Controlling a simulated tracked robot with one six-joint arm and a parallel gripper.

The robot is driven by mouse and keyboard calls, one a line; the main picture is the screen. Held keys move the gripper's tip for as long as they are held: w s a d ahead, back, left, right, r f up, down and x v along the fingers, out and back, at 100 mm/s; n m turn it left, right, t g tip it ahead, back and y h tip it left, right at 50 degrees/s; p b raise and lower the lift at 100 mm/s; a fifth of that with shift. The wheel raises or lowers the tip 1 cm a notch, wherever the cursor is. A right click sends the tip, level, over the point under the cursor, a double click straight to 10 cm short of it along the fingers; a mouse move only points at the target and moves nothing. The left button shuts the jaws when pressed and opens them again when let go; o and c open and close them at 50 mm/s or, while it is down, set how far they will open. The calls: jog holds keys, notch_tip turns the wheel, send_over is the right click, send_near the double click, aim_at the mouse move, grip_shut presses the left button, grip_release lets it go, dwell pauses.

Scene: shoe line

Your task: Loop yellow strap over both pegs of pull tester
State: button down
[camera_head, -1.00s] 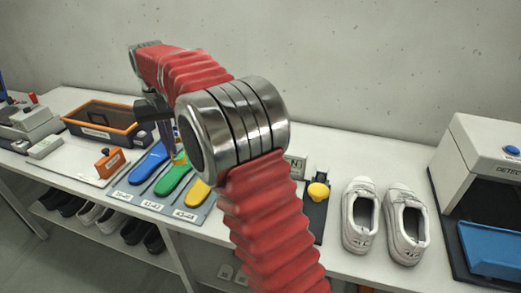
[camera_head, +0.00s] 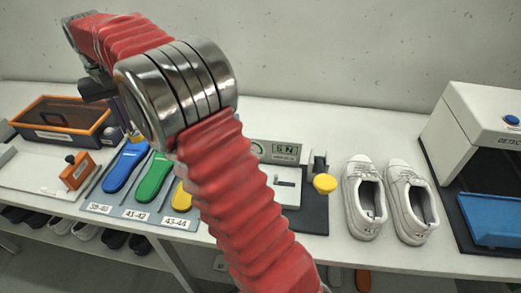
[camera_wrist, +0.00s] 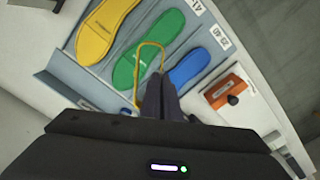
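The yellow strap (camera_wrist: 139,62) is a thin loop held at the tips of my gripper (camera_wrist: 160,78) in the wrist view. The fingers look closed together on it, and the loop sticks out over the green and blue insoles. In the head view only a bit of yellow (camera_head: 137,137) shows below my gripper, which is mostly hidden by my arm. The pull tester (camera_head: 287,187) stands right of my arm, with a display (camera_head: 284,150), a dark base and a yellow knob (camera_head: 325,184). My arm covers its left part. I cannot make out both pegs.
A board with blue (camera_head: 126,165), green (camera_head: 154,177) and yellow (camera_head: 182,195) insoles lies left of the tester. An orange-rimmed box (camera_head: 62,120) and an orange block (camera_head: 77,171) are further left. White shoes (camera_head: 363,200) and a detector (camera_head: 470,150) stand right.

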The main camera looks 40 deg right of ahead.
jog(key=shift+d, duration=0.2)
jog(key=s+d+n, duration=0.5)
jog(key=s+d, duration=0.8)
jog(key=d, duration=0.2)
jog(key=s+d+f+n, duration=0.2)
jog(key=s+d+n, duration=0.1)
jog(key=s, duration=0.6)
jog(key=s+d+f+n, duration=0.2)
jog(key=s+d+n, duration=0.1)
jog(key=s, duration=0.6)
jog(key=shift+s+d, duration=0.3)
jog(key=shift+d, duration=0.05)
jog(key=shift+f, duration=0.2)
jog(key=shift+f, duration=4.6)
